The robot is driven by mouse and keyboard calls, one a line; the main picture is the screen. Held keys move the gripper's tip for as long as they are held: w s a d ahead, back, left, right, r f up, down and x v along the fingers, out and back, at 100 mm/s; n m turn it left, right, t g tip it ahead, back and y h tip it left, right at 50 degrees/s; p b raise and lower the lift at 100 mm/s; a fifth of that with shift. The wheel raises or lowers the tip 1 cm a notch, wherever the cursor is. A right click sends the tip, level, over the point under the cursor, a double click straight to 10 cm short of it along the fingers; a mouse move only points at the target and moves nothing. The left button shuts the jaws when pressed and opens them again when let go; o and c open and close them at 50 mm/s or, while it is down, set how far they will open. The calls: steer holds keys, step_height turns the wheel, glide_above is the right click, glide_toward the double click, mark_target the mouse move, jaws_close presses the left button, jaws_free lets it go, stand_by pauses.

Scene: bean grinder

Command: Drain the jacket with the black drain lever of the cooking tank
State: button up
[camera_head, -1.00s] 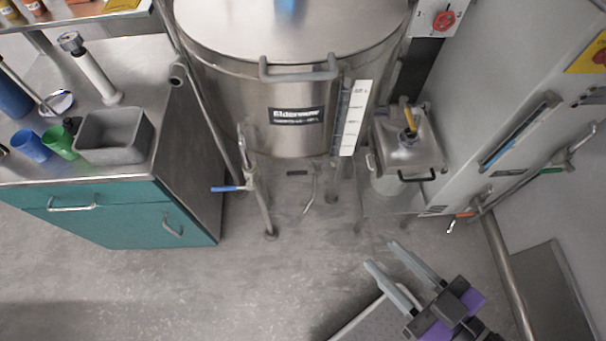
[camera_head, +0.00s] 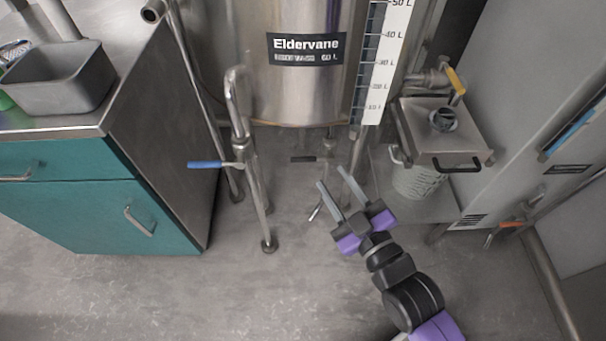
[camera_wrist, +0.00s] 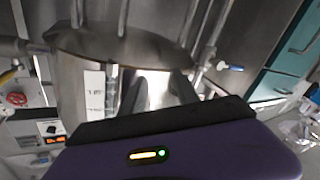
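The steel cooking tank (camera_head: 290,85) stands on legs at the top middle of the head view, with an "Eldervane" label on its front. A small dark handle (camera_head: 303,159) shows under the tank, beside a thin upright pipe; it looks like the black drain lever. My gripper (camera_head: 330,176) is open and empty, low in front of the tank and just right of that handle, apart from it in the picture. The wrist view shows the tank (camera_wrist: 70,75) tilted and blurred behind my fingers; I cannot make out the black lever there.
A blue-handled valve (camera_head: 205,164) sits on a pipe left of the tank. A teal cabinet (camera_head: 75,215) stands at left. A steel box (camera_head: 440,130) with a yellow-handled valve (camera_head: 456,82) above it and a bucket (camera_head: 418,182) below stands at right. The front floor is clear.

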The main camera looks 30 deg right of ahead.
mark_target(303, 159)
steer(key=w+d+f+n+b, duration=0.1)
steer(key=w+f+n+b, duration=0.2)
steer(key=w+f, duration=0.2)
steer(key=w+d+f+n+g+b, duration=0.1)
steer(key=w+d+f+n+b, duration=0.1)
steer(key=w, duration=0.6)
steer(key=w+d+f+n+g+b, duration=0.1)
steer(key=w+f+n+b, duration=0.3)
steer(key=f, duration=0.5)
steer(key=shift+w+d+f+n, duration=0.1)
steer(key=shift+w+d+n, duration=0.15)
steer(key=shift+w+n, duration=0.4)
steer(key=shift+w+d+n, duration=0.25)
steer(key=shift+w+n, duration=0.2)
steer(key=shift+w, duration=0.25)
jaws_close()
